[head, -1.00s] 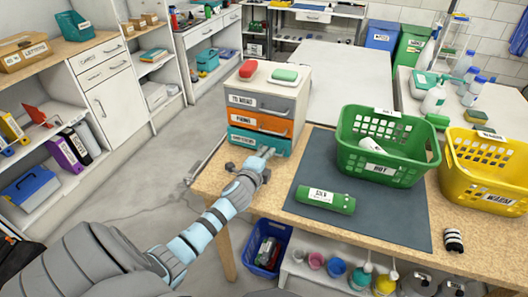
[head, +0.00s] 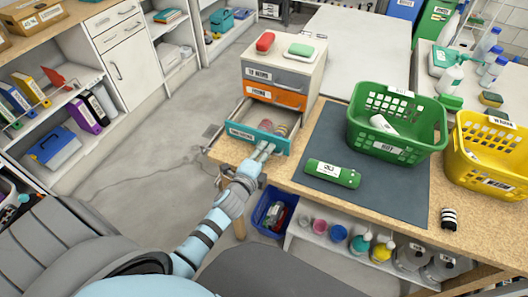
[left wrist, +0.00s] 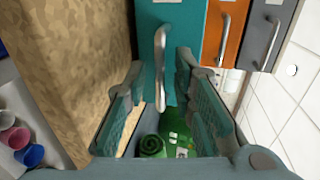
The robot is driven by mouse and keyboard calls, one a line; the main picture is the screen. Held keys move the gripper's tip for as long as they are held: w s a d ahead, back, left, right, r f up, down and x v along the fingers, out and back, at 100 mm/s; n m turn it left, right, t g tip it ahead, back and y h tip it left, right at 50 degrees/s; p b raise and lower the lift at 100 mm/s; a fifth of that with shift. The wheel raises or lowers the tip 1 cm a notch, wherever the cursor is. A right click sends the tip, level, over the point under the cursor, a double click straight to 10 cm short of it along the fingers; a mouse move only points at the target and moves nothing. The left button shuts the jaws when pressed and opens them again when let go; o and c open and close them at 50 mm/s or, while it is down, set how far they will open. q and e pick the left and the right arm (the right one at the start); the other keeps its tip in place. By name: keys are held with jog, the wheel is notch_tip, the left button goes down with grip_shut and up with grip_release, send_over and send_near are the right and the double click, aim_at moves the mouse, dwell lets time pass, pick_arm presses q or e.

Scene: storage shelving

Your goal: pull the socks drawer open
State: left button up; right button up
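The teal bottom drawer (head: 259,138) of the small tabletop cabinet (head: 300,78) stands pulled out toward me. Its label is too small to read surely. Small rolled items (head: 281,129) show inside it. My left gripper (head: 264,150) is at the drawer's front. In the left wrist view, the drawer's metal handle (left wrist: 161,62) lies between the two spread fingers of the gripper (left wrist: 160,72), with gaps on both sides. My right gripper is not in view.
The orange (head: 274,96) and grey (head: 276,76) drawers above are shut. A red and a green item lie on the cabinet.

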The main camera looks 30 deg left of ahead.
pick_arm(q)
jog(key=v, duration=1.2)
jog(key=shift+r, duration=0.1)
jog(key=s+a+f+n+g, duration=0.1)
jog(key=s+f+n+g, duration=0.3)
jog(key=f, duration=0.7)
jog(key=s+f+n+g, duration=0.3)
jog(key=s+f+n, duration=0.35)
jog(key=f, duration=0.55)
jog(key=s+f+n+g, duration=0.3)
jog(key=s+f, duration=0.4)
jog(key=s, duration=0.4)
jog(key=s+f+n+g, duration=0.3)
jog(key=s+f, duration=0.4)
jog(key=s, duration=0.4)
jog(key=shift+s+f+g+h, duration=0.2)
jog(key=shift+s+g+h, duration=0.1)
jog(key=shift+g, duration=0.4)
